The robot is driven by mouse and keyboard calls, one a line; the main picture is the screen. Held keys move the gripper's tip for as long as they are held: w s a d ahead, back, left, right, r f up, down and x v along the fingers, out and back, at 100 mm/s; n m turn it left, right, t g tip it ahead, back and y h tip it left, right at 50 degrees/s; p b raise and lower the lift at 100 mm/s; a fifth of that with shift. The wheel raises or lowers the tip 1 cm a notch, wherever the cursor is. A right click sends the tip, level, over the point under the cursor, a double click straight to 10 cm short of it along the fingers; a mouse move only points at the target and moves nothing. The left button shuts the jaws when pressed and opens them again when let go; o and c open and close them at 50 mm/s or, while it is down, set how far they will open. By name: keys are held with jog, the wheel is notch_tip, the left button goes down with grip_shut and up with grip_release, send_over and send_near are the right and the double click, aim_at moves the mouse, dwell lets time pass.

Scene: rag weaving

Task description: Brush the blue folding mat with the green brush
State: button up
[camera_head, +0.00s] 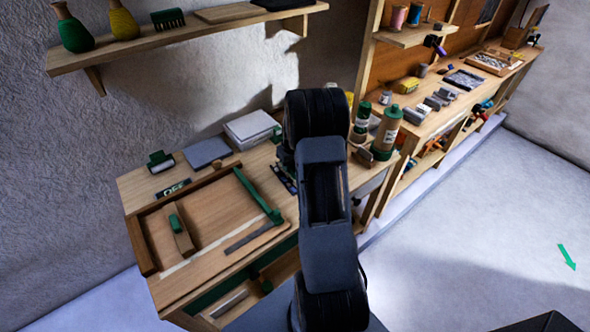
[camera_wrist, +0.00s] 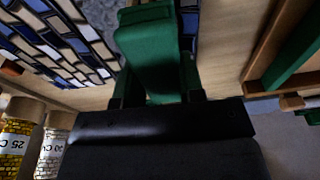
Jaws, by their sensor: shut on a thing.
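In the wrist view, my gripper (camera_wrist: 157,92) is shut on a green block-shaped thing, which I take for the green brush (camera_wrist: 150,50). Its bristles are not seen. A flat sheet of blue, pale and brown blocks with dark borders (camera_wrist: 50,42) lies beyond, at upper left. It may be the blue folding mat, but I cannot be sure. A small part of a similar patterned sheet (camera_head: 284,179) shows beside my arm in the head view. My arm hides the gripper and held thing there. I cannot tell whether the brush touches the sheet.
The wooden bench (camera_head: 160,290) holds a framed tray (camera_head: 140,246) at left. A grey pad (camera_head: 206,152) and white box (camera_head: 250,127) lie at the back. Bottles (camera_head: 386,132) stand right of my arm.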

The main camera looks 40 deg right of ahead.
jog(key=shift+s+a+p, duration=0.1)
jog(key=shift+s+p, duration=0.2)
jog(key=shift+s, duration=0.5)
jog(key=shift+r+p, duration=1.1)
jog(key=shift+r, duration=0.9)
